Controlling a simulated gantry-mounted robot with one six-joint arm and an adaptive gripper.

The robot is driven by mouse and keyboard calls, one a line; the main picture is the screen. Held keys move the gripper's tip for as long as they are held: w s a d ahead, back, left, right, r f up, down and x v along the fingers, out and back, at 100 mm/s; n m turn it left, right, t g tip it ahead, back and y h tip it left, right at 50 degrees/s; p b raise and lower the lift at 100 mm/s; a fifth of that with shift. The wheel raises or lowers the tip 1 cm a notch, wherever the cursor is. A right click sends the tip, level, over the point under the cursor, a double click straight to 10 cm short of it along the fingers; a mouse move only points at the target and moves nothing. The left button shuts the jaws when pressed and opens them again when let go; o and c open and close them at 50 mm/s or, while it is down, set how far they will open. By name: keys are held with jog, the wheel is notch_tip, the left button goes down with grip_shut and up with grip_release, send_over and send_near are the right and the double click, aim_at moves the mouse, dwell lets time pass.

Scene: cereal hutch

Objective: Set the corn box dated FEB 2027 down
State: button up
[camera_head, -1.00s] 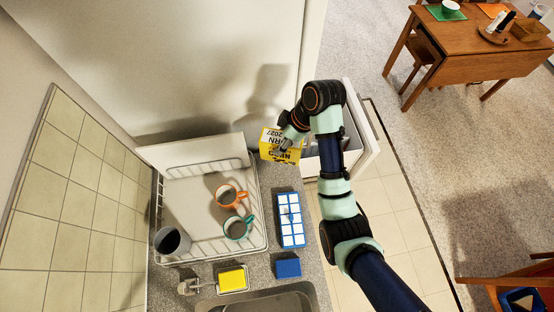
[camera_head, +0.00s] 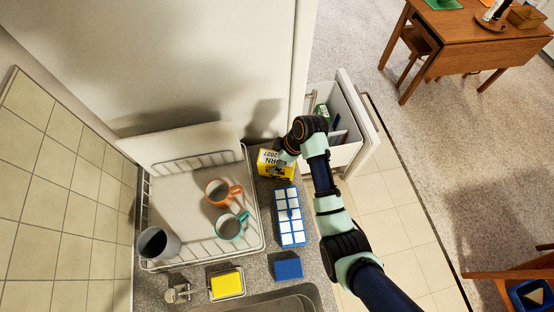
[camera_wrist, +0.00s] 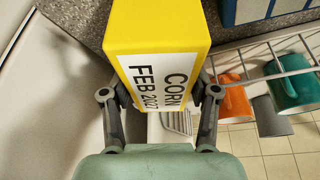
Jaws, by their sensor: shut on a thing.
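The yellow corn box (camera_head: 268,170) is at the far end of the counter, beside the dish rack, in the head view. In the wrist view the corn box (camera_wrist: 158,28) fills the upper middle, and its white label reads CORN FEB 2027. My gripper (camera_wrist: 160,108) is shut on the corn box, one finger on each side. In the head view my gripper (camera_head: 283,158) reaches the box from the right. The box is over the grey speckled counter (camera_head: 262,196); whether its underside touches the counter cannot be told.
The wire dish rack (camera_head: 258,222) with an orange mug (camera_head: 217,191), a teal mug (camera_head: 230,227) and a grey cup (camera_head: 154,243) is left of the box. A blue tray with white squares (camera_head: 290,216) lies in front of it. An open drawer (camera_head: 347,151) is at right.

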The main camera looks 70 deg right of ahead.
jog(key=shift+f, duration=0.25)
jog(key=o, duration=1.5)
jog(key=p+v, duration=0.1)
jog(key=v, duration=1.1)
jog(key=shift+r+p, duration=0.15)
jog(key=shift+p, duration=0.25)
